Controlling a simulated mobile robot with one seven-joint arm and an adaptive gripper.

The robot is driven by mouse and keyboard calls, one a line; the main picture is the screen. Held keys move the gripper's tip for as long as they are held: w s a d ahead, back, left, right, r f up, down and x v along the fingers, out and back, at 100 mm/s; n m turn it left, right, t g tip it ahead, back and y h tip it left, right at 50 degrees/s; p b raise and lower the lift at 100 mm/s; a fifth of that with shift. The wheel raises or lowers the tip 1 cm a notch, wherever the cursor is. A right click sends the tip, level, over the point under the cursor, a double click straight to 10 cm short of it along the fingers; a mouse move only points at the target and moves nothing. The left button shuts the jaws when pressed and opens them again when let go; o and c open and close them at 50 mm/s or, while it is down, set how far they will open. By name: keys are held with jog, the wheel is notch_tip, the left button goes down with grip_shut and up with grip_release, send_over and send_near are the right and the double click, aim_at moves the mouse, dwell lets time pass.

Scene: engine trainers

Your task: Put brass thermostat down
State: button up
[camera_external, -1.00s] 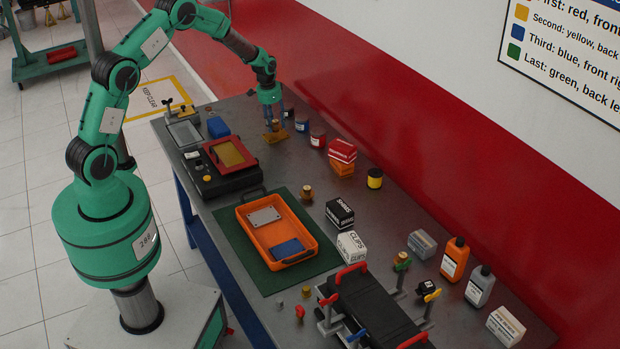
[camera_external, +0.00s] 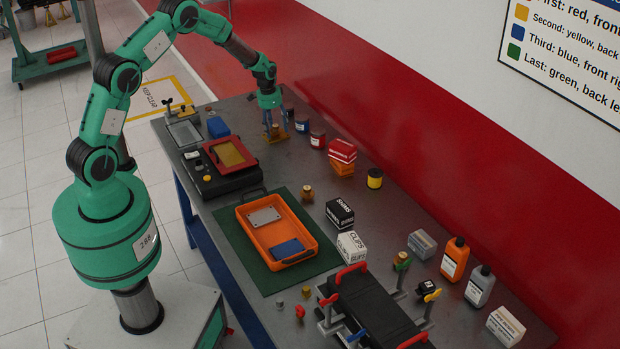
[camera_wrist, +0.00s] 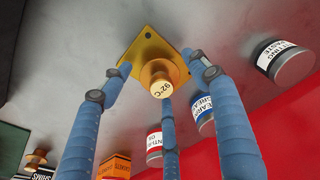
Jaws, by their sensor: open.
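The brass thermostat (camera_external: 281,135) is at the far end of the grey workbench, partly hidden by my fingers. In the wrist view the thermostat (camera_wrist: 143,47) shows a diamond-shaped flange and a round end marked 92°C. The flange appears to rest flat on the bench. My gripper (camera_external: 273,129) points down over it. In the wrist view the blue fingers of my gripper (camera_wrist: 160,75) are spread around the thermostat, with gaps beside its round end. I cannot tell whether any fingertip touches the flange.
A blue-labelled jar (camera_external: 302,123) and a red-labelled jar (camera_external: 317,139) stand close on the right. A black device with a red frame (camera_external: 212,147) stands left. Another brass piece (camera_external: 307,194) stands near the orange tray (camera_external: 309,239).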

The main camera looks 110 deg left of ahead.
aim_at(272, 131)
jog(key=shift+r, duration=0.2)
notch_tip(272, 131, up, 12)
jog(key=s+d+p, duration=0.1)
jog(key=p, duration=0.1)
dwell(0.4)
jog(key=shift+f, duration=0.1)
dwell(0.8)
